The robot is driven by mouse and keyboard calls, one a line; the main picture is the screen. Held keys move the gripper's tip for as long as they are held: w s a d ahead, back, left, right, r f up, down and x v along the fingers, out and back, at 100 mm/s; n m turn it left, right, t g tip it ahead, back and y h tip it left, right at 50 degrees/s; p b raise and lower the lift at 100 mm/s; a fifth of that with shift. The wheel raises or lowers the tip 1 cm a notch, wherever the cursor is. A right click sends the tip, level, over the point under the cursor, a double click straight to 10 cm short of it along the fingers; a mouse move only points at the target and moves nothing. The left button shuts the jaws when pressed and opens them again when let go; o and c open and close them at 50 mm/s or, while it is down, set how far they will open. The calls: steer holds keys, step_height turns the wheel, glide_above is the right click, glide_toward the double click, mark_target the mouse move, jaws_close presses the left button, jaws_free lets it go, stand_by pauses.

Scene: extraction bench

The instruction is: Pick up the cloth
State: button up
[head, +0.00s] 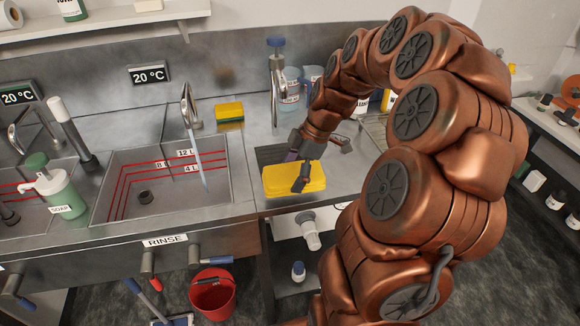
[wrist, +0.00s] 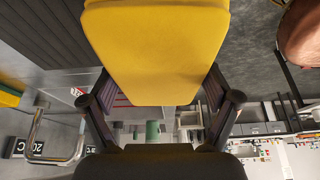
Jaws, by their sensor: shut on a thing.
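The cloth (head: 283,180) is a flat, bright yellow folded piece near the front of the steel bench, right of the rinse sink. My gripper (head: 301,174) is shut on it, with a dark finger over its right part. In the wrist view the cloth (wrist: 157,55) fills the upper middle, between the two dark fingers of my gripper (wrist: 158,100). I cannot tell whether the cloth touches the bench or is just above it.
The rinse sink (head: 212,208) with running water is to the left. A yellow sponge (head: 229,112) lies behind it. A soap bottle (head: 58,190) stands further left. Bottles (head: 290,88) stand at the back. A red bucket (head: 212,296) is on the floor.

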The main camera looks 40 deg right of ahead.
steer(key=s+a+b, duration=0.2)
steer(key=s+a, duration=0.1)
steer(key=s, duration=0.3)
steer(key=shift+s+r, duration=0.35)
